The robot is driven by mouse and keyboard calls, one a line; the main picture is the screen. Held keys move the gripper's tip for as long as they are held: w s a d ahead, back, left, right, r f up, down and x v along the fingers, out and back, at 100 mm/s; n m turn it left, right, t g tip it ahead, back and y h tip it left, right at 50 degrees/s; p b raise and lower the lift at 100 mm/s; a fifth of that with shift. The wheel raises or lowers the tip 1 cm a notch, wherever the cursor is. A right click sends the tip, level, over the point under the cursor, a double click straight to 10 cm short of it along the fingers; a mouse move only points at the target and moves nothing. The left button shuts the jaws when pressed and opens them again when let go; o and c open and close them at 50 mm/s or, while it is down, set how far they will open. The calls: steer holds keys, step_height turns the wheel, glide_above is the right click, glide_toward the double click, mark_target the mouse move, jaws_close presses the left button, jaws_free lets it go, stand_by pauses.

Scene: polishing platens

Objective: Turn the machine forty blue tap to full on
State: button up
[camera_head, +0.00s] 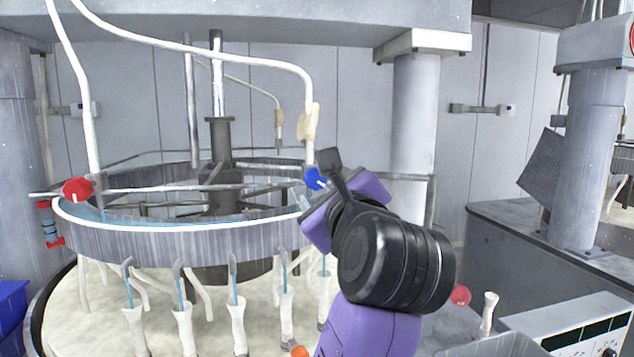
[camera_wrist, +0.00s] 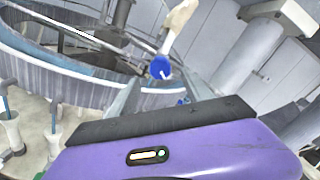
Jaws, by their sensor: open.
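The blue tap (camera_head: 316,179) sits at the right end of the horizontal pipe above the round platen tank, under a white hose. It also shows in the wrist view (camera_wrist: 160,68), just beyond the gripper's dark front edge, with a light mark on its face. My gripper (camera_head: 335,182) is open, with a dark finger close beside the tap in the head view. I cannot tell whether it touches the tap. A red tap (camera_head: 77,190) sits at the left end of the pipe.
The round tank rim (camera_head: 180,240) lies below the pipe. Several white nozzles (camera_head: 238,325) stand on the pale platen in front. A grey column (camera_head: 414,120) rises behind my arm. A control panel (camera_head: 590,335) and a grey bench (camera_head: 500,225) are at the right.

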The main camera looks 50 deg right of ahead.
mark_target(317, 182)
steer(key=p+x, duration=0.2)
steer(key=x, duration=0.5)
steer(key=shift+w+d, duration=0.1)
steer(key=shift+w, duration=0.05)
jaws_close()
